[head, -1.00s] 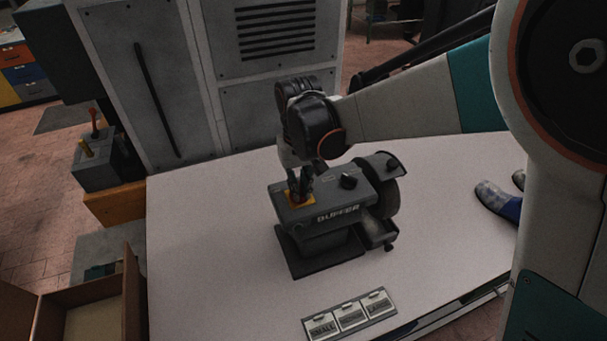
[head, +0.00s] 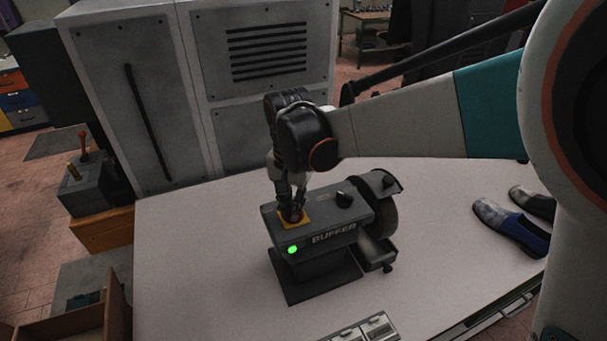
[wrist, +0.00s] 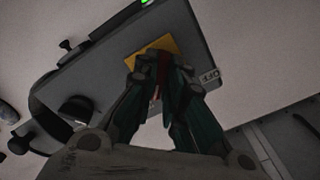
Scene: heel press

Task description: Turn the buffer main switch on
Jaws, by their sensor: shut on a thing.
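The grey buffer (head: 325,250) stands on the white table. Its main switch, a red handle (wrist: 162,72) on a yellow plate (head: 299,224), is on its top left. My gripper (head: 296,208) points down at the plate, its fingers closed around the red handle; in the wrist view they hide most of it. A lamp (head: 292,249) on the buffer's front glows green. A label (wrist: 210,75) lies beside the yellow plate in the wrist view.
Shoes (head: 512,226) lie at the table's right. Labelled plates (head: 372,331) are at the front. A tall grey cabinet (head: 150,95) stands behind. The table's left side is clear.

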